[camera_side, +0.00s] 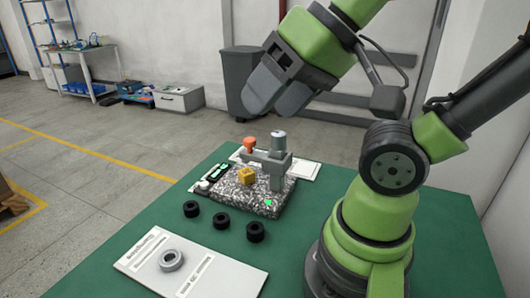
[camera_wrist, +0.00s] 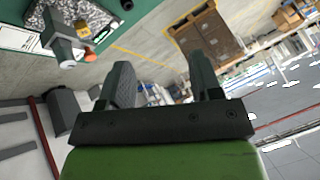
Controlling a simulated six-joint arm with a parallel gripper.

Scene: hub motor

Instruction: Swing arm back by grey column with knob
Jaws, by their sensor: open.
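The grey column (camera_side: 277,176) stands upright on a speckled grey block (camera_side: 236,193) on the green table. A grey swing arm (camera_side: 262,157) reaches left from the column, with an orange-red knob (camera_side: 249,144) near its far end. A silver cylinder (camera_side: 279,141) stands at the column's top. A yellow part (camera_side: 246,175) sits on the speckled block, below the arm's end in the side view. My gripper (camera_side: 278,98) is open and empty, above and apart from the column. In the wrist view my open fingers (camera_wrist: 162,80) point away from the fixture; the knob (camera_wrist: 89,54) shows at upper left.
Several black rings (camera_side: 221,221) lie in front of the block. A white board (camera_side: 178,266) with a grey ring (camera_side: 171,260) lies at the table's front left. A dark bin (camera_side: 242,80) stands on the floor behind. A wooden pallet (camera_wrist: 206,38) shows in the wrist view.

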